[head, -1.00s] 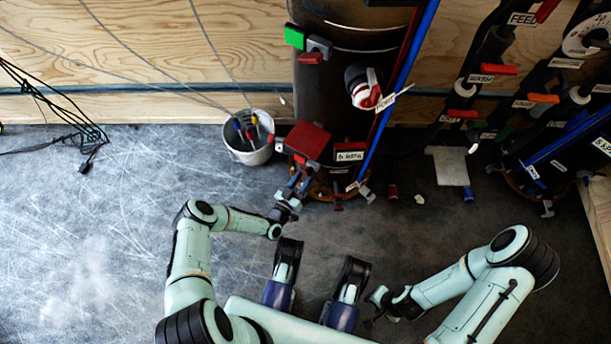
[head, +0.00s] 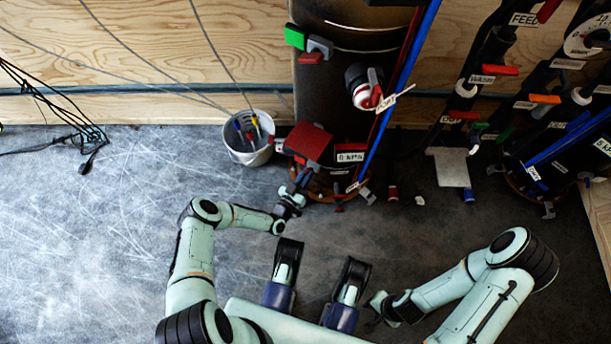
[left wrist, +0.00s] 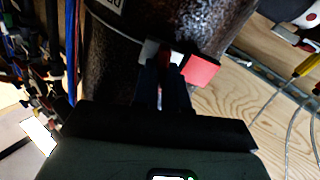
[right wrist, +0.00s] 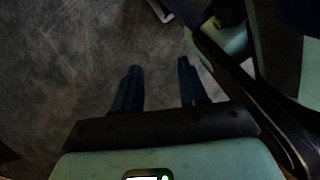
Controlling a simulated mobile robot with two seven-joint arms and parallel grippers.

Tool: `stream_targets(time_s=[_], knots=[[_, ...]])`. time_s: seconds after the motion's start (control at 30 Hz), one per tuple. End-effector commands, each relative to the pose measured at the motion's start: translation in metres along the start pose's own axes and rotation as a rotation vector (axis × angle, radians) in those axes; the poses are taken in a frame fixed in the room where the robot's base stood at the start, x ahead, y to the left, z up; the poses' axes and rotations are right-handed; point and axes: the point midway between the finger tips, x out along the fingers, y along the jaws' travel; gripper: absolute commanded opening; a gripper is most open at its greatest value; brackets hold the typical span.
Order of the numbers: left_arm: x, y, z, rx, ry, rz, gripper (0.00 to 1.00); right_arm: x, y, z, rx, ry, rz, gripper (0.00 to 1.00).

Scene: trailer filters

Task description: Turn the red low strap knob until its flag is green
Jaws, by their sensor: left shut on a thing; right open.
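The low strap knob's flag (head: 308,141) is red and sits low on the front of the dark cylindrical housing (head: 335,100). In the left wrist view a red flag (left wrist: 201,70) shows just right of the fingertips, beside a pale grey piece (left wrist: 150,50) at the strap. My left gripper (head: 299,180) is just below the flag in the head view. In the left wrist view its fingers (left wrist: 163,75) are shut at the knob, which they mostly hide. My right gripper (head: 374,308) is open and empty over the floor, with its fingers (right wrist: 158,85) apart in the right wrist view.
Higher on the housing are a green flag (head: 294,36) and a grey knob (head: 320,46). A bucket of tools (head: 248,140) stands left of the housing. A blue pipe (head: 405,75) runs along its right side. Floor at left is mostly clear, with black cables (head: 85,135).

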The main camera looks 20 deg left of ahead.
Motion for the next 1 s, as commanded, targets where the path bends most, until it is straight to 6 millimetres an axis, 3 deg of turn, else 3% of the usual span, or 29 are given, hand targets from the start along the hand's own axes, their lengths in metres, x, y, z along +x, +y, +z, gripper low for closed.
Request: stream_targets(time_s=[0.6, 1.0], knots=[[0.0, 0.002, -0.001, 0.375, 0.001, 0.001, 0.0, -0.019, -0.021, -0.023, -0.031, 0.096, -0.042, 0.43], [0.0, 0.002, 0.0, 0.497, 0.001, 0.0, 0.0, -0.025, -0.026, -0.03, -0.038, 0.122, -0.052, 0.43]])
